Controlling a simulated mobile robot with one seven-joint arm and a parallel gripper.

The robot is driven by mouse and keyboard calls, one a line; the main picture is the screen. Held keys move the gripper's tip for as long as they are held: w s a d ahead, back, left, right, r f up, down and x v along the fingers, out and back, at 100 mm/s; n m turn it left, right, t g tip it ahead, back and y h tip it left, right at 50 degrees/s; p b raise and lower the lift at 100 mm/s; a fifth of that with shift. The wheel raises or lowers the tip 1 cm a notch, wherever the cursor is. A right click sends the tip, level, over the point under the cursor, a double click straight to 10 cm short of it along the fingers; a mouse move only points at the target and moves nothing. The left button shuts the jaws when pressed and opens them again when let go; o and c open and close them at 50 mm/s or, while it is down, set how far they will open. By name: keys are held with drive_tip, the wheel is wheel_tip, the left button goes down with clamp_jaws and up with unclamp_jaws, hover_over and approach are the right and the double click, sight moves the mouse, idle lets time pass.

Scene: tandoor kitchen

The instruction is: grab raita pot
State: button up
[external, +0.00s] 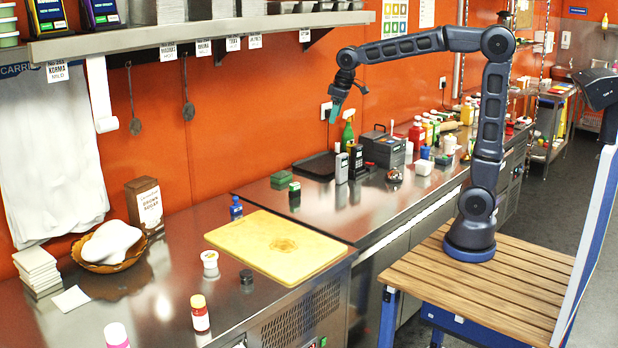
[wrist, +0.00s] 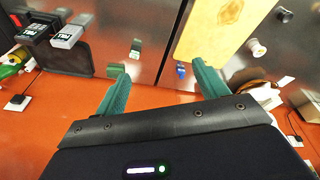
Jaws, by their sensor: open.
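A small white lidded pot (external: 209,260) stands on the steel counter left of the cutting board. It looks most like the raita pot, but I cannot read its label. The same white pot (wrist: 257,47) shows at the upper right of the wrist view. My gripper (external: 335,112) is raised over the back of the counter, near the orange wall, well to the right of the pot and higher. In the wrist view my gripper (wrist: 160,78) has its two green fingers wide apart, with nothing between them.
A wooden cutting board (external: 278,246) lies right of the pot. A dark jar (external: 246,277), a blue bottle (external: 236,209) and a red-labelled bottle (external: 200,314) stand around it. A card terminal (external: 356,161) and a spray bottle (external: 348,133) stand below my gripper. A shelf (external: 200,33) overhangs the left counter.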

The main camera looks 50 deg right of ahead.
drive_tip(key=w+a+f+n, duration=0.1)
drive_tip(key=w+a+f, duration=0.1)
drive_tip(key=w+a, duration=0.35)
drive_tip(key=w+a+f+n, duration=0.1)
drive_tip(key=w+a+f, duration=0.15)
drive_tip(key=a, duration=0.55)
drive_tip(key=n+g, duration=0.3)
drive_tip(key=n, duration=0.3)
hover_over(209, 254)
wheel_tip(209, 254, down, 24)
drive_tip(key=shift+s+f+h, duration=0.2)
drive_tip(key=shift+f+h, duration=0.2)
drive_tip(key=shift+f, duration=0.05)
wheel_tip(209, 254, down, 10)
drive_tip(key=shift+w+a+f, duration=0.1)
drive_tip(key=shift+c, duration=0.4)
drive_tip(key=c, duration=0.8)
